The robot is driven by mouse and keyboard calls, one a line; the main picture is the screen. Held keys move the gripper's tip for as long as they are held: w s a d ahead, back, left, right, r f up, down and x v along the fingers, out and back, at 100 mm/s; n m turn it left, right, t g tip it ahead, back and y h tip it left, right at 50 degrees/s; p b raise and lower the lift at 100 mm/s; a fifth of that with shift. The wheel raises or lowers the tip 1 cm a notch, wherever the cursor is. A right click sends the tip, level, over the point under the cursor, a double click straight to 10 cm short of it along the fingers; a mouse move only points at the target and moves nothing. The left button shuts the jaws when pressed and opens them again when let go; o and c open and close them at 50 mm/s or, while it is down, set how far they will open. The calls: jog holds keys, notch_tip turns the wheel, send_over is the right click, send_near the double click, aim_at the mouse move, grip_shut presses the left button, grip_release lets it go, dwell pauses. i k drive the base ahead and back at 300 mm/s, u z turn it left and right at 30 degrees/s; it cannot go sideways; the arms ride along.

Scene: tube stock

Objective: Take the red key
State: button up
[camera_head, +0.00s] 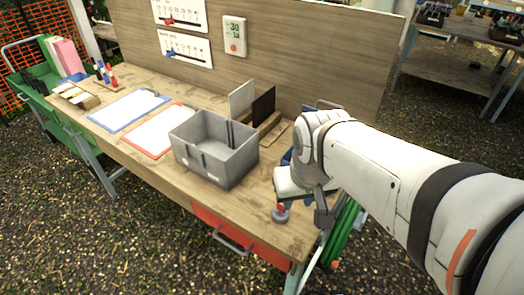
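A small red item (169,21) sits at the lower edge of the upper white board on the back panel; it may be the red key, but it is too small to tell. A similar blue item (170,53) sits on the lower board. My gripper (322,212) is at the end of my white arm, over the right end of the bench and well away from both boards. One dark finger part shows; the opening is hidden. A red-topped knob on a grey base (281,214) stands on the bench just left of it.
A grey divided bin (214,165) stands mid-bench. Blue-framed (128,109) and red-framed (160,131) sheets lie left of it. Upright plates (263,106) stand behind the bin. A red drawer (240,238) is under the front edge. A green cart (33,85) is at left.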

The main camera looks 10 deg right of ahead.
aim_at(279, 206)
jog(key=z, duration=0.1)
jog(key=k, duration=0.55)
jog(key=u, duration=2.6)
jog(key=k, duration=1.2)
jog(key=z, duration=1.55)
jog(key=i, duration=1)
jog(key=z, duration=0.05)
